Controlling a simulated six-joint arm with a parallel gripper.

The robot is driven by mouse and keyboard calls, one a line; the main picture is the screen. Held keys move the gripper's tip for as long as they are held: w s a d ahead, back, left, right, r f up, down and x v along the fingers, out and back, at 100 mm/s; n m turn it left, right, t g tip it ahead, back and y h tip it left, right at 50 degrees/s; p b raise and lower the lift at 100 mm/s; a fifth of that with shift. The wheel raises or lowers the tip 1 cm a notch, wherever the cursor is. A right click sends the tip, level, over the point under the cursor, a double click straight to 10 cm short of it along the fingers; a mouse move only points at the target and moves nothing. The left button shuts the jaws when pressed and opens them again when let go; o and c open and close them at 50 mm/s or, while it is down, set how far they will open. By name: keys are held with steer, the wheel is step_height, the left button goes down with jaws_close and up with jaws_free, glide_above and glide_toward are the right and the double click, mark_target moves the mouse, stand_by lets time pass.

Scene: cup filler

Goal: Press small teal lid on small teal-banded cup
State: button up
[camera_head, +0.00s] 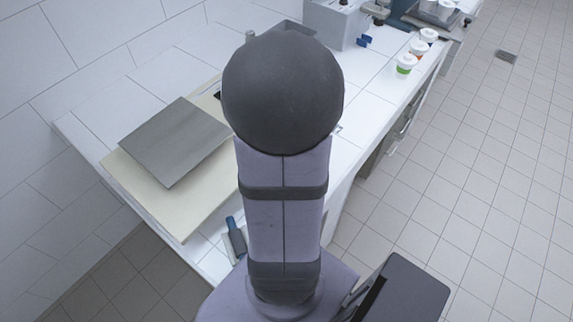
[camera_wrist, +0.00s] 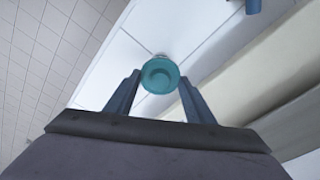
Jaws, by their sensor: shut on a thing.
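In the wrist view a round teal lid (camera_wrist: 160,75) sits between the two fingertips of my gripper (camera_wrist: 159,82). My gripper is shut on this lid, with a finger on each side. Its raised ring faces the camera. A small grey bit shows just past its far edge; I cannot tell what it is. I cannot make out the teal-banded cup in either view, and I cannot tell whether anything is under the lid. In the head view my arm hides the gripper and the lid.
Several cups with coloured bands, one green (camera_head: 404,66), stand along the white counter's (camera_head: 369,84) right edge. A grey machine (camera_head: 333,22) stands at the back. A grey plate (camera_head: 174,141) lies on a cream board (camera_head: 190,222) at left. A blue-handled tool (camera_head: 236,236) lies near the front.

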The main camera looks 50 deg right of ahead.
steer(key=shift+f, duration=0.35)
stand_by(0.5)
steer(key=o, duration=1.1)
steer(key=shift+c, duration=0.2)
steer(key=shift+r, duration=0.15)
steer(key=shift+s+a+r+b, duration=0.1)
steer(key=shift+a+r+b, duration=0.05)
steer(key=shift+r, duration=1)
steer(key=shift+s+a+r+b, duration=0.1)
steer(key=shift+r, duration=1.1)
steer(key=shift+s+a+r+b, duration=0.1)
steer(key=shift+a+r+b, duration=0.05)
steer(key=shift+r, duration=1)
steer(key=shift+w, duration=0.1)
